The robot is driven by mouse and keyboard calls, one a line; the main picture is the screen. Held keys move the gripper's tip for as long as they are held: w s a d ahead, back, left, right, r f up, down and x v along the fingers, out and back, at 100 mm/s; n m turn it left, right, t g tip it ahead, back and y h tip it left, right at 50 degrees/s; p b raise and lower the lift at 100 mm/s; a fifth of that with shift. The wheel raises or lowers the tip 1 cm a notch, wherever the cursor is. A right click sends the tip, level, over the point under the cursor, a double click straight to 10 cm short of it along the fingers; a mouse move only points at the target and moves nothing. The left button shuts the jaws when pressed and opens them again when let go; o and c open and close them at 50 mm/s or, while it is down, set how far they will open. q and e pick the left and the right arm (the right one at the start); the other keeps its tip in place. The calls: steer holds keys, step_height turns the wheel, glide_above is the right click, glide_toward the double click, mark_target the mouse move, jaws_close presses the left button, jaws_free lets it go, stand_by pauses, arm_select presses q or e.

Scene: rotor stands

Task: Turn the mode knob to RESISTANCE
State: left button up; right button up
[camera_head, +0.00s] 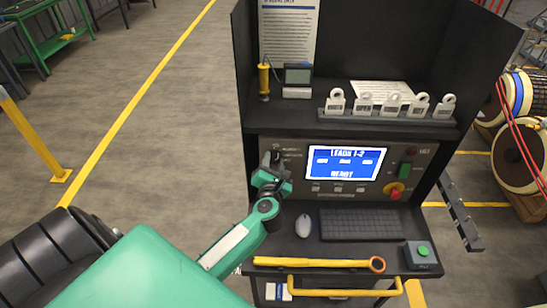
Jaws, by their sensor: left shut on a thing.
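The control panel (420,157) of a dark test cabinet has a lit blue screen (343,163) that seems to read "LEADS 1-2" and "READY". My left arm, green and grey, reaches in from the lower left. My left gripper (272,160) is at the panel's left part, beside the screen, shut on the mode knob. The gripper covers the knob, so its pointer and the position it is set to are hidden. The small lettering near it is too small to read. My right gripper is not in view.
A red-and-yellow knob (394,191) is right of the screen. White tagged padlock-like pieces (392,104) stand on the upper shelf.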

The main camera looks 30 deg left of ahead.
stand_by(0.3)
arm_select(q)
steer(key=o, duration=1)
steer(key=shift+s+d+f, duration=0.1)
steer(key=shift+s+d, duration=0.1)
steer(key=shift+s, duration=0.1)
steer(key=b+v, duration=0.4)
steer(key=v, duration=0.9)
steer(key=shift+d, duration=0.1)
